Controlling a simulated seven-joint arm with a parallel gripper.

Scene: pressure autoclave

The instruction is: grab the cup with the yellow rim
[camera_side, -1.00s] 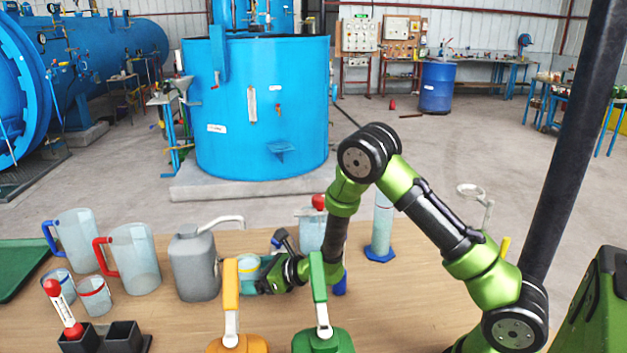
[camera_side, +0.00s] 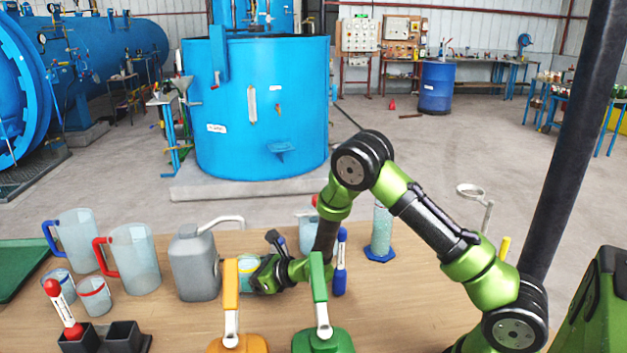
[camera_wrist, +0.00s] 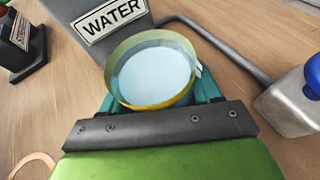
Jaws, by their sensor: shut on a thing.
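The cup with the yellow rim (camera_wrist: 152,75) is small and pale, with light contents or a light inner floor. In the wrist view it sits between the teal fingers of my gripper (camera_wrist: 155,98), which are shut on it. In the side view the cup (camera_side: 247,267) shows partly, behind the orange handle, with my gripper (camera_side: 255,277) at its right side. The cup looks upright. I cannot tell whether its base touches the table.
A grey can (camera_side: 195,267) labelled WATER (camera_wrist: 112,18) stands close to the cup. Orange (camera_side: 238,343) and green (camera_side: 322,341) handled containers stand in front. A blue marker (camera_side: 340,262) stands to the right. Red-handled (camera_side: 134,260) and blue-handled (camera_side: 78,243) jugs are at left.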

